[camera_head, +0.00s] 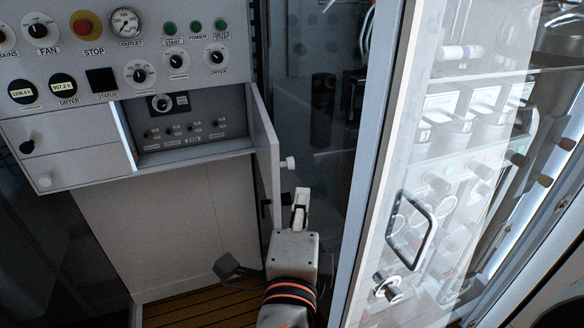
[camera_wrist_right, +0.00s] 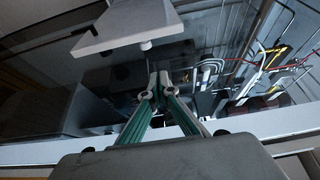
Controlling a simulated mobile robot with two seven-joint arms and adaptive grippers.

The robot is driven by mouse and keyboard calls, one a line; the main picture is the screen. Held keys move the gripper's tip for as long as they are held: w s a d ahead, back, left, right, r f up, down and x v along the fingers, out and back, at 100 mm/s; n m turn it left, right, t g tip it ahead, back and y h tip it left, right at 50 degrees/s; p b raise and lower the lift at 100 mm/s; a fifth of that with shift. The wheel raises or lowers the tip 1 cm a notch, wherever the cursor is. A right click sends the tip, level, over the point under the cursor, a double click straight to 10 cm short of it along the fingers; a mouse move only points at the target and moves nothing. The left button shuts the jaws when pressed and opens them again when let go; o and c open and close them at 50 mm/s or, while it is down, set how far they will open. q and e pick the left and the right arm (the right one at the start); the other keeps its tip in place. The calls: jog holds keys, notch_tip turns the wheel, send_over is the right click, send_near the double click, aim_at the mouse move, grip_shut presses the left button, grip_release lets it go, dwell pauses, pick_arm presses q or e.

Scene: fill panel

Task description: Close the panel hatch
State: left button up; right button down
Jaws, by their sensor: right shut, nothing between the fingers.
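The panel hatch (camera_head: 265,150) is a light grey door standing swung open at the right side of the recess (camera_head: 185,132) in the control panel. A white knob (camera_head: 289,163) sticks out to the right from its outer face. In the right wrist view the hatch (camera_wrist_right: 125,28) is at the upper left, with its knob (camera_wrist_right: 146,45) on the lower edge. My right gripper (camera_head: 301,197) is shut and empty, just below the knob and to the right of the hatch. Its fingers also show in the right wrist view (camera_wrist_right: 158,82), apart from the knob. My left gripper is not in view.
A framed glass door (camera_head: 385,150) with a black handle (camera_head: 410,230) stands close on the right of my right arm. Drawers (camera_head: 75,165) with knobs are left of the recess. A dark grey block (camera_head: 232,267) shows left of my right wrist.

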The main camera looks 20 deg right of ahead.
aim_at(271, 145)
jog(key=b+x, duration=0.3)
jog(key=x, duration=0.6)
jog(key=shift+w+d+f, duration=0.1)
jog(key=shift+d+f, duration=0.05)
jog(key=shift+d, duration=0.05)
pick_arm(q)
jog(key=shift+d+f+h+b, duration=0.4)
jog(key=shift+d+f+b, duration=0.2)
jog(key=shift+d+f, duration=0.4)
pick_arm(e)
jog(key=a, duration=0.4)
jog(key=shift+w, duration=0.25)
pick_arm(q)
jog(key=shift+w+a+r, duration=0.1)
pick_arm(e)
jog(key=shift+a, duration=0.15)
